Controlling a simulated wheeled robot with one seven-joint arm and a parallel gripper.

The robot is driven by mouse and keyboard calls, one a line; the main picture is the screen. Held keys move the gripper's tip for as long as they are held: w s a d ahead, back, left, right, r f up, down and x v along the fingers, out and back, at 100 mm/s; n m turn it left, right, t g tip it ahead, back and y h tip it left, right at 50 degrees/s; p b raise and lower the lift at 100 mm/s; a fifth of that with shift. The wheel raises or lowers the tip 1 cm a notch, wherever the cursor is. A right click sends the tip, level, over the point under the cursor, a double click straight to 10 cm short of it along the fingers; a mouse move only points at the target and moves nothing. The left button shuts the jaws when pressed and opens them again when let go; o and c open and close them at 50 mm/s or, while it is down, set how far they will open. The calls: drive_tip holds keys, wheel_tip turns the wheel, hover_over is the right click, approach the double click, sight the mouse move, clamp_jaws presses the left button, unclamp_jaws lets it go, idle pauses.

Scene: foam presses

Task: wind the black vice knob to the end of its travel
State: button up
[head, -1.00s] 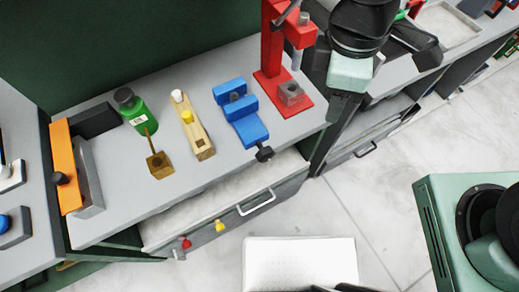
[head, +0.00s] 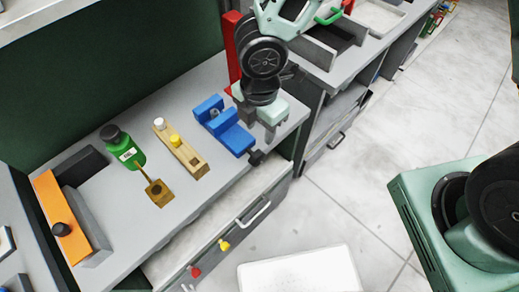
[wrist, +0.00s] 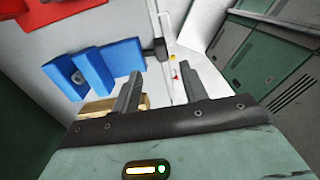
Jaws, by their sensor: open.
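The blue vice (head: 228,128) stands on the grey bench, with its black knob (head: 256,157) at the end facing the bench's front edge. In the wrist view the blue vice (wrist: 92,75) is at the left, and the black knob (wrist: 153,47) shows ahead of the space between the fingers. My gripper (head: 262,124) is beside the vice's right side in the head view, a little behind the knob. Its two fingers are apart, with nothing between them, and they do not touch the knob. The gap between gripper and vice is hard to judge.
A red press (head: 231,45) stands behind my gripper, mostly hidden by my arm. Left of the vice are a wooden block (head: 181,149) with white and yellow pegs, a brass piece (head: 158,193) and a green bottle (head: 123,147). A drawer handle (head: 254,213) juts out below.

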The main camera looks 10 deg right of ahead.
sight(260, 151)
wheel_tip(260, 151, down, 10)
drive_tip(key=shift+f+b, duration=0.1)
drive_tip(key=shift+b, duration=0.6)
clamp_jaws()
